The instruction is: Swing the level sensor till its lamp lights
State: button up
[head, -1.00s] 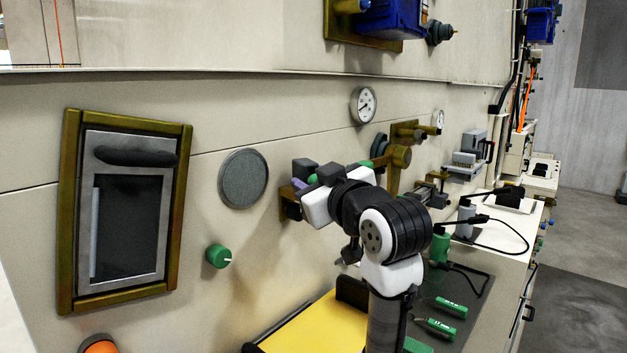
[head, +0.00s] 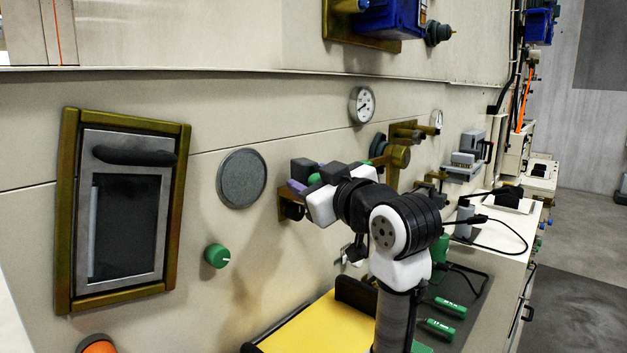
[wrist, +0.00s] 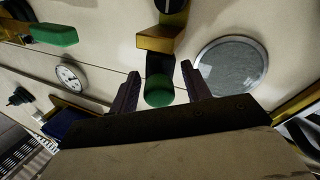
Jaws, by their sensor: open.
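A dark lever with a green rounded end (wrist: 159,92) hangs from a brass bracket (wrist: 160,38) in the wrist view; it appears to be the level sensor. My gripper (wrist: 160,70) is open, with one finger on each side of the lever near the green end. Small gaps seem to show beside it; contact is unclear. In the head view my gripper (head: 304,181) is at the wall, in front of the brass bracket (head: 285,207), and a bit of the green end (head: 314,179) shows. My wrist hides most of the lever. I cannot make out a lit lamp.
A round grey disc (head: 242,178) is left of my gripper, with a green knob (head: 217,256) below and a framed hatch (head: 125,210) farther left. Another brass fixture (head: 398,158) is close on the right. A yellow surface (head: 325,325) lies below.

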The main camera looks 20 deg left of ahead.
jog(key=shift+d, duration=0.1)
jog(key=b+v, duration=0.5)
jog(key=v, duration=0.8)
jog(key=shift+s+d, duration=0.15)
jog(key=shift+s, duration=0.15)
